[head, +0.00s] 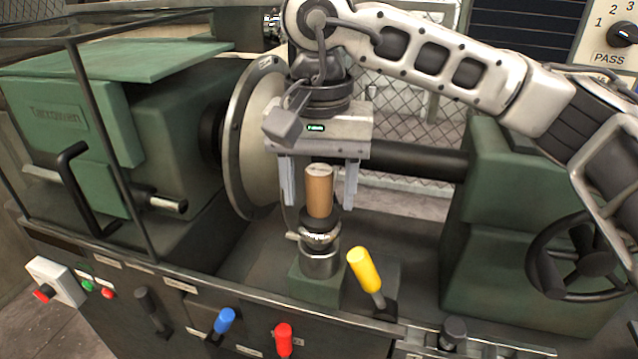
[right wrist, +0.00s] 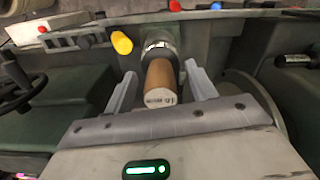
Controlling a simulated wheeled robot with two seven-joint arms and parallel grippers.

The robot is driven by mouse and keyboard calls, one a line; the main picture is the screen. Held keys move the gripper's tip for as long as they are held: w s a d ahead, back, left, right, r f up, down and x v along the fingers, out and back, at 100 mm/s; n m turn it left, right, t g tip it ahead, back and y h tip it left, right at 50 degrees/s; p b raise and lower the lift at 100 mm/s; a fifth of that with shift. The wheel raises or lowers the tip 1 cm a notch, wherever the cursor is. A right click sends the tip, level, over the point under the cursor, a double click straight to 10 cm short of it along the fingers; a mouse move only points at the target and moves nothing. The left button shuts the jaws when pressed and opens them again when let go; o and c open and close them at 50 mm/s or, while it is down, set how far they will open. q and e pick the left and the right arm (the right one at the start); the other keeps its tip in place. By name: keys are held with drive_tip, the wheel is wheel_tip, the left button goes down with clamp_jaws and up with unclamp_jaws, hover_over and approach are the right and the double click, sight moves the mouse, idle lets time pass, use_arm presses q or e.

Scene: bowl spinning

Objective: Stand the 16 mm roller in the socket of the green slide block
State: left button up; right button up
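The roller (head: 319,193) has a wooden handle with a pale marked top and stands upright over the green slide block (head: 318,288). Its dark and metal lower part meets the metal socket (head: 320,262) on the block; how deep it sits inside is hidden. My right gripper (head: 320,203) points down from above, with one finger on each side of the handle. Both fingers are apart from the wood. In the right wrist view the handle (right wrist: 160,82) shows between the open fingers (right wrist: 161,78), its printed end facing the camera. My left gripper is not in view.
A yellow-knobbed lever (head: 361,271) stands close right of the socket. A large round plate (head: 257,140) is left of my right gripper. The dark tailstock bar (head: 415,160) runs behind. Blue (head: 224,319) and red (head: 283,338) levers are along the front.

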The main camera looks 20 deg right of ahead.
use_arm(q)
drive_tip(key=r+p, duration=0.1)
drive_tip(key=p, duration=0.1)
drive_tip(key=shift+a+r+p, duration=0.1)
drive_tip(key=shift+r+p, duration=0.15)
drive_tip(key=shift+p, duration=0.05)
use_arm(e)
wheel_tip(320, 180, up, 16)
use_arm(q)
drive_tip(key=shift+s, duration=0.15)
use_arm(e)
drive_tip(key=shift+f, duration=0.1)
idle(0.3)
